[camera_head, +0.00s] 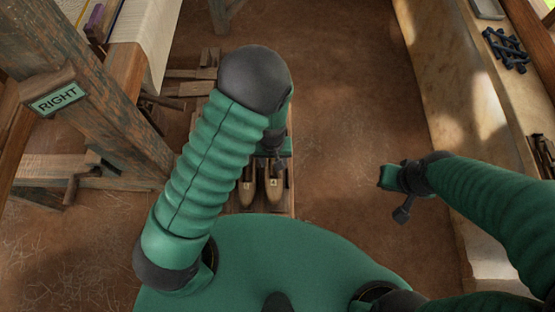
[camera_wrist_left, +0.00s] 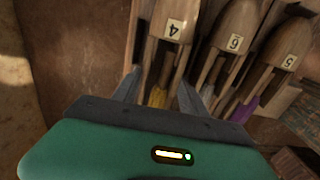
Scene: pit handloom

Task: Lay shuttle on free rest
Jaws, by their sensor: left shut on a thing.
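My left gripper (camera_head: 277,158) is largely hidden behind its own arm in the head view. In the left wrist view its two fingers (camera_wrist_left: 158,96) close around the wooden shuttle marked 4 (camera_wrist_left: 174,28), which has yellow thread (camera_wrist_left: 157,97). Two more shuttles, marked 6 (camera_wrist_left: 234,41) and 5 (camera_wrist_left: 290,60), lie beside it; the one marked 5 has purple thread. The head view shows two shuttle ends (camera_head: 247,191) over a wooden rest (camera_head: 291,205). I cannot tell whether the held shuttle touches the rest. My right gripper (camera_head: 394,181) hangs over bare floor; its jaws are unclear.
The loom frame (camera_head: 108,120) with a RIGHT sign (camera_head: 57,97) and pale cloth (camera_head: 142,38) stands at the left. A pale ledge (camera_head: 455,95) runs along the right, with dark tools (camera_head: 507,50) beyond. The earthen floor (camera_head: 350,90) between them is clear.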

